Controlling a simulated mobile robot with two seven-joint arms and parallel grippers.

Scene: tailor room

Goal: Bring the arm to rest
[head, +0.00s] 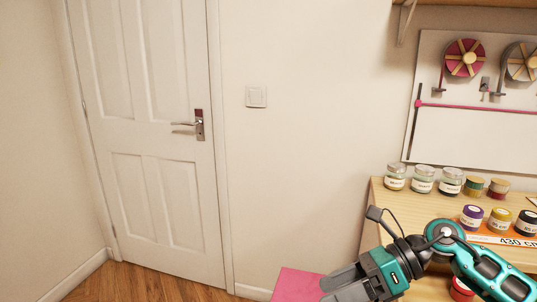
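My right arm comes in at the lower right in the head view. Its teal and dark grey gripper (334,287) points to the lower left, and its fingers run close to the bottom edge of the picture. I cannot make out a gap between the fingers, and I see no object held. The gripper is in front of the wooden shelf unit and beside a flat pink surface (296,285). My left arm and gripper are not in view.
A wooden shelf unit (378,215) at the right carries several small jars (422,179). A pegboard with ribbon reels (465,58) hangs above it. A closed white door (150,140) stands at the left. Bare wooden floor (145,285) lies before the door.

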